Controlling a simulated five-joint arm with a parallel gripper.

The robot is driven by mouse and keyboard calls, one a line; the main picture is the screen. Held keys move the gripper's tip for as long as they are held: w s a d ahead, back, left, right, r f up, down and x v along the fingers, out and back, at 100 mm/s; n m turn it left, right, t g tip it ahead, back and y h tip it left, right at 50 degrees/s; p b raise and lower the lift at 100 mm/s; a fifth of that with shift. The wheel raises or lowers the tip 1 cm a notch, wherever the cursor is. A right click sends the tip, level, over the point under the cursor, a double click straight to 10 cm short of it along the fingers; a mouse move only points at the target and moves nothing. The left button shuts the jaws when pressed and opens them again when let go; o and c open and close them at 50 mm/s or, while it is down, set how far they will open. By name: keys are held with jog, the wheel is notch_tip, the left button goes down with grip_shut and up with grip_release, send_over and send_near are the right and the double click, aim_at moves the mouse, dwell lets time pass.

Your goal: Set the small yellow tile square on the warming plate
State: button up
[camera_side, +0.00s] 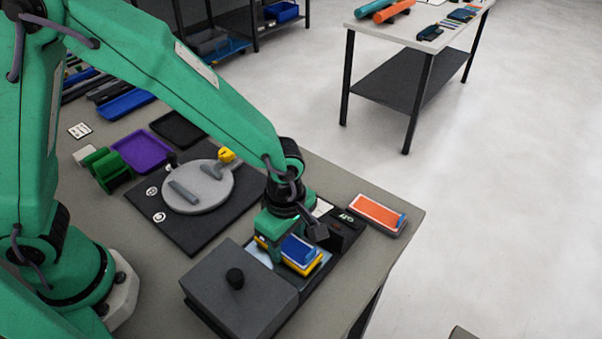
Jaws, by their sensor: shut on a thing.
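The small yellow tile (308,269) shows yellow along its edges, with a blue piece (298,250) covering much of its top. My gripper (290,240) points down over it and is shut on it; the fingers hide part of the tile. A pale blue plate surface (259,253), which looks like the warming plate, lies directly beneath, in a dark housing. I cannot tell whether the tile touches the plate or hangs just above it. The tile looks roughly in line with the plate.
A black block (343,230) and an orange-topped pad (377,211) lie to the right, near the table edge. A round grey disc (198,188) on a black mat lies behind left.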

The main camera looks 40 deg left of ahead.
jog(key=shift+f, duration=0.4)
jog(key=shift+f, duration=0.1)
jog(key=o, duration=1)
notch_tip(320, 180, up, 12)
jog(key=shift+r, duration=0.15)
jog(key=shift+a, duration=0.1)
dwell(0.6)
